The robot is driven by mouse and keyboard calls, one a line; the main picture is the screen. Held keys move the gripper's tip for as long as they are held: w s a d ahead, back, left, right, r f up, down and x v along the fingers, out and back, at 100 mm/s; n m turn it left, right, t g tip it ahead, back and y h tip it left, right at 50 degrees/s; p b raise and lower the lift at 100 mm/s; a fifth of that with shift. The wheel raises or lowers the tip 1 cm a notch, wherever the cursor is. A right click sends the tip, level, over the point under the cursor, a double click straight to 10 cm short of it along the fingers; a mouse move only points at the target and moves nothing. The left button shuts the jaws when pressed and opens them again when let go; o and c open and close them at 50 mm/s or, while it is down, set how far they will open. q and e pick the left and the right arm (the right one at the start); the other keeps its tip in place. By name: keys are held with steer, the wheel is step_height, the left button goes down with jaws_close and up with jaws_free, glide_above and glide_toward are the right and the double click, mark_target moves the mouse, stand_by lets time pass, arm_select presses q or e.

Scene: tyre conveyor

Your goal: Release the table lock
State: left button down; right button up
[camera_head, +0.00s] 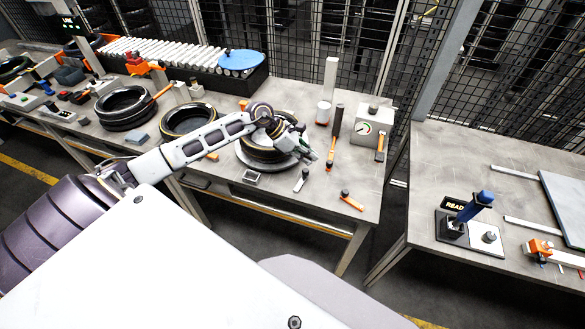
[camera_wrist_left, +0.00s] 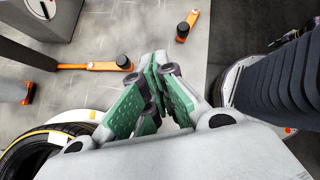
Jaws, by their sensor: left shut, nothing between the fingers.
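My left gripper (camera_head: 307,150) is above the right part of the tyre table, just right of a tyre on a round grey plate (camera_head: 266,166). In the left wrist view its green-padded fingers (camera_wrist_left: 160,88) are together with nothing between them. A short orange lever with a black knob (camera_head: 351,201) lies near the table's front right corner, apart from the gripper. Another small black-knobbed lever (camera_head: 301,181) is at the front edge, below the gripper. The wrist view shows two orange black-knobbed levers (camera_wrist_left: 98,66) (camera_wrist_left: 186,28) beyond the fingers. No label tells which is the table lock.
More tyres (camera_head: 122,106) lie to the left. A second table (camera_head: 440,160) on the right carries a blue-handled joystick (camera_head: 474,208). A floor gap separates the tables.

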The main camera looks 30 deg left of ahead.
arm_select(q)
steer(key=s+a+f+m+g+y, duration=0.1)
steer(key=a+g+y, duration=0.1)
steer(key=a, duration=0.7)
steer(key=shift+s+a+y, duration=0.3)
steer(key=shift+a+y, duration=0.1)
steer(key=shift+y, duration=0.5)
steer(key=shift+d+f, duration=0.1)
steer(key=shift+f, duration=0.05)
steer(key=p, duration=0.2)
glide_toward(301, 180)
steer(key=shift+w+a+f, duration=0.15)
steer(key=shift+w+f, duration=0.2)
steer(key=shift+f, duration=0.55)
steer(key=shift+w+a+f, duration=0.15)
steer(key=shift+w+f, duration=0.2)
steer(key=shift+f, duration=0.5)
steer(key=shift+w+a+f, duration=0.2)
steer(key=shift+w+f, duration=0.15)
steer(key=shift+f, duration=0.55)
steer(key=shift+m+b, duration=0.3)
steer(key=shift+w+d, duration=0.1)
steer(key=shift+w, duration=0.05)
